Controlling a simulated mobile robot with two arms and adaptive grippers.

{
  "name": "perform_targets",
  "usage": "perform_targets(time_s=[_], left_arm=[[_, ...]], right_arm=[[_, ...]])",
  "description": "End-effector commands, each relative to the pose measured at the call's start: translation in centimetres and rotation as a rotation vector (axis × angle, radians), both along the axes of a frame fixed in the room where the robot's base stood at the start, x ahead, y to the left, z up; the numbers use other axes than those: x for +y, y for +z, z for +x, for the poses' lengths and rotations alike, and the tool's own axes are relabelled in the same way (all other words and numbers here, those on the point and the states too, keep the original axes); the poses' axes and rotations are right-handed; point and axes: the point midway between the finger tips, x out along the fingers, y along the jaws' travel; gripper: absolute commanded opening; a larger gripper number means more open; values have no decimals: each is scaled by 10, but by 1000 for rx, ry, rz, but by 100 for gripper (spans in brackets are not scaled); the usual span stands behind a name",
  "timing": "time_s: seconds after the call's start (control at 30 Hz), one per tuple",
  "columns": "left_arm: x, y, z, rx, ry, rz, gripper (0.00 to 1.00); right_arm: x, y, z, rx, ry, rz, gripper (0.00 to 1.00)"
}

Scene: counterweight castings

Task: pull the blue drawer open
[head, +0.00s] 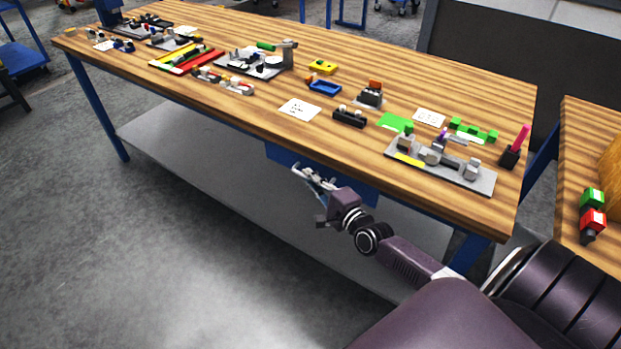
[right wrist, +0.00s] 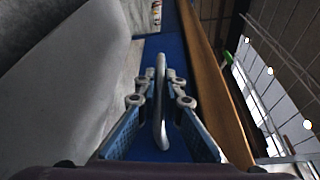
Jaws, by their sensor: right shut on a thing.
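The blue drawer (head: 281,154) hangs under the front edge of the wooden table, partly hidden behind my right gripper. Its front (right wrist: 170,45) fills the middle of the right wrist view, with a curved metal handle (right wrist: 160,110) standing out from it. My right gripper (head: 306,174) is at the drawer front, below the tabletop. In the right wrist view its fingers (right wrist: 158,90) lie on both sides of the handle and are shut on it. No clear gap shows between the drawer and the table. My left gripper is not in view.
The tabletop (head: 250,105) above holds fixtures, blocks and paper cards. A grey lower shelf (head: 190,140) runs beneath it. The grey floor (head: 180,260) in front of the drawer is clear. A second wooden table (head: 590,150) stands at the right.

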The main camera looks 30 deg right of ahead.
Motion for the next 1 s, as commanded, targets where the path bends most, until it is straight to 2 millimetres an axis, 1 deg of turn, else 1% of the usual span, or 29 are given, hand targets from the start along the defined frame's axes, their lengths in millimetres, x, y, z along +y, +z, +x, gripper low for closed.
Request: perform_targets(time_s=[0.17,0.27,0.37,0.57,0.7,1.0], left_arm=[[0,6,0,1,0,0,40],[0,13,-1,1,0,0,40],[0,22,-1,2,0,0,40],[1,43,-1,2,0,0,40],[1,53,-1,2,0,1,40],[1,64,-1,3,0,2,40]], right_arm=[[8,1,-4,2,0,4,0],[20,2,-9,3,0,5,0],[38,3,-16,4,1,7,0],[85,3,-36,7,2,9,0],[122,2,-51,6,1,8,0],[196,0,-81,4,1,5,0]])
